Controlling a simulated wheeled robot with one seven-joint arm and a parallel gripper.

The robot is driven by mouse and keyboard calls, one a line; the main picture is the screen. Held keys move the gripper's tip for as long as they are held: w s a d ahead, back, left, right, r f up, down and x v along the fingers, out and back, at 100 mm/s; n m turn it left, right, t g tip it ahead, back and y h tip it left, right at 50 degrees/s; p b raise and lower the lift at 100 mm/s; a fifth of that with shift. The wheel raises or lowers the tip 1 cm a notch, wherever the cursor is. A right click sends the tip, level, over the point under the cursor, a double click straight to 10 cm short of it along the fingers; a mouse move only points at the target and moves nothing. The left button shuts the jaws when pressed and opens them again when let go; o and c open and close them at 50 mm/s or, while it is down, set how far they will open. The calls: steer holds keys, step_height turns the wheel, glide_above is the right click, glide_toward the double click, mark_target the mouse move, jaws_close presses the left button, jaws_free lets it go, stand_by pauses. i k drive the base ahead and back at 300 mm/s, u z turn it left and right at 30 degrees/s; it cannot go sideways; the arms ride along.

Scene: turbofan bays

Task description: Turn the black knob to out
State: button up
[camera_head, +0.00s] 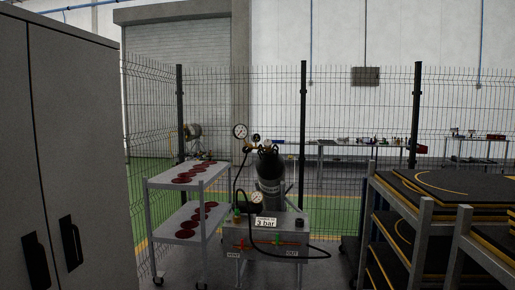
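A grey box-shaped panel (285,258) stands on legs in the middle of the floor. A small black knob-like part (299,223) shows on its top at the right; I cannot tell which way it points. The front bears red and green marks, a label at the lower left too small to read surely, and an "OUT" label (292,253) at the lower right. A white sign (265,222) on the panel reads "3 bar" on its lower line. My gripper is not in view.
A dark gas cylinder (270,178) with a gauge (240,131) and black hose stands behind the panel. A two-shelf cart (203,184) with dark red discs is left. A grey cabinet (70,150) fills the far left. Racks of dark mats (440,190) stand right. Mesh fence (345,110) lies behind.

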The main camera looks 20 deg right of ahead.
mark_target(246, 149)
steer(key=z, duration=0.15)
steer(key=i, duration=0.75)
steer(key=u, duration=0.15)
steer(key=k, duration=0.35)
steer(key=u, duration=0.9)
steer(key=i, duration=1.85)
steer(key=z, duration=1.2)
steer(key=i, duration=0.8)
steer(key=z, duration=0.95)
